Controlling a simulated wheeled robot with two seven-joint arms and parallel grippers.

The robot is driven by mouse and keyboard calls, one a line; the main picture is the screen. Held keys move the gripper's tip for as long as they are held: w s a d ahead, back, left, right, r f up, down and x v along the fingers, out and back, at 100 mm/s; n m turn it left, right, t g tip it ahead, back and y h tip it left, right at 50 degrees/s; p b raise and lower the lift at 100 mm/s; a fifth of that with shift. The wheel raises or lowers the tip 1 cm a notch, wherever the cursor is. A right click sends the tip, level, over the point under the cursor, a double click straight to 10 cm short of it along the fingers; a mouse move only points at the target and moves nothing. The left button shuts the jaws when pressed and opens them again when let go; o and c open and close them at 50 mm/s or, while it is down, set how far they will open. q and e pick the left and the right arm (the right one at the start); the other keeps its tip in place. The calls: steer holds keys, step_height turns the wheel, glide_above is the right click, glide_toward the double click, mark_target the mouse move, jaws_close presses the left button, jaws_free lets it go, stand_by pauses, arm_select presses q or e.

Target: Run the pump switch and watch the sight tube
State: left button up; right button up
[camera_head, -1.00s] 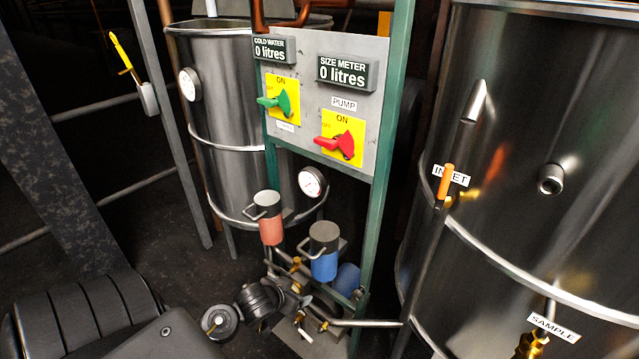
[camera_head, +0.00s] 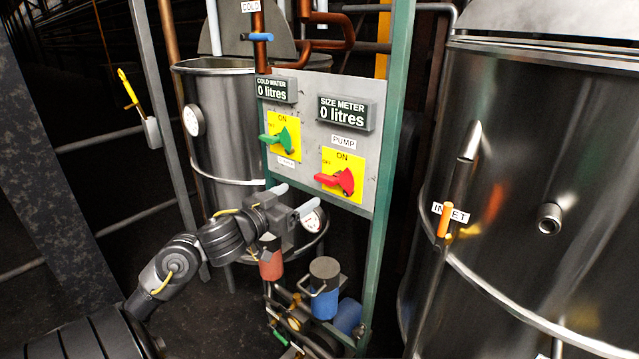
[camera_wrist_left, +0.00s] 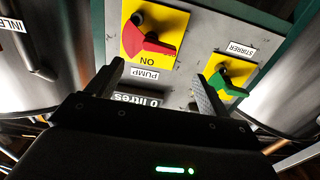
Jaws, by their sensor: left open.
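The red pump switch (camera_head: 337,180) sits on a yellow plate under the PUMP label, its handle pointing left towards OFF. The SIZE METER display (camera_head: 344,113) above it reads 0 litres. My left gripper (camera_head: 294,199) is open and empty, below and left of the red switch, near the panel's lower edge and apart from the switch. In the left wrist view the red switch (camera_wrist_left: 150,45) appears upside down beyond the open fingers (camera_wrist_left: 160,85), nearer the left finger. I cannot pick out the sight tube. My right gripper is not in view.
A green switch (camera_head: 278,141) sits left of the pump switch, labelled STIRRER (camera_wrist_left: 241,48) in the wrist view. Steel tanks stand behind and at right (camera_head: 540,180). A green post (camera_head: 388,130) edges the panel. Red (camera_head: 271,265) and blue (camera_head: 325,290) pump units lie below.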

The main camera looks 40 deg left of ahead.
mark_target(323, 181)
arm_select(q)
steer(key=w+p, duration=0.1)
steer(key=w, duration=0.8)
steer(key=shift+w, duration=0.2)
steer(key=c, duration=1)
